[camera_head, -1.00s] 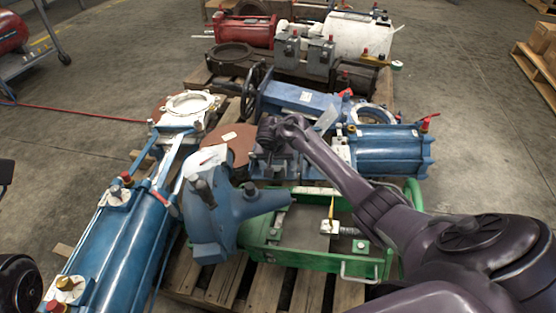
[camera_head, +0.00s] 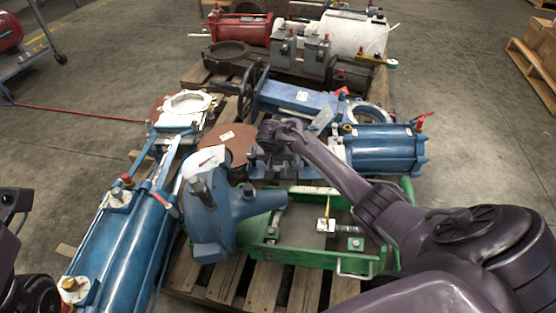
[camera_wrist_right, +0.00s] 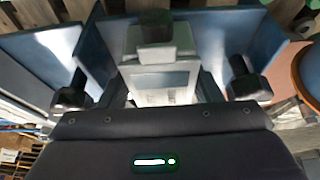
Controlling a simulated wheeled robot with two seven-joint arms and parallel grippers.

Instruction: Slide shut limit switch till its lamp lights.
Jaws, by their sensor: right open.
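My right gripper (camera_head: 278,168) reaches over the middle of the pallet in the head view, beside the blue machinery. In the right wrist view its two dark fingertips (camera_wrist_right: 160,90) are wide apart. Between them, beyond the palm, is a light grey block with a dark knob on top (camera_wrist_right: 160,70); it looks like a switch housing, but I cannot be sure it is the limit switch. A gap shows between each fingertip and the block. I cannot make out a lamp on it. Of my left arm only dark parts show at the left edge.
A long blue cylinder (camera_head: 125,235) lies left of the gripper and another blue cylinder (camera_head: 385,150) lies right. A green frame (camera_head: 310,255) lies nearer on the wooden pallet. Two grey housings (camera_head: 316,58) stand farther back. A red hose (camera_head: 80,112) crosses the left floor.

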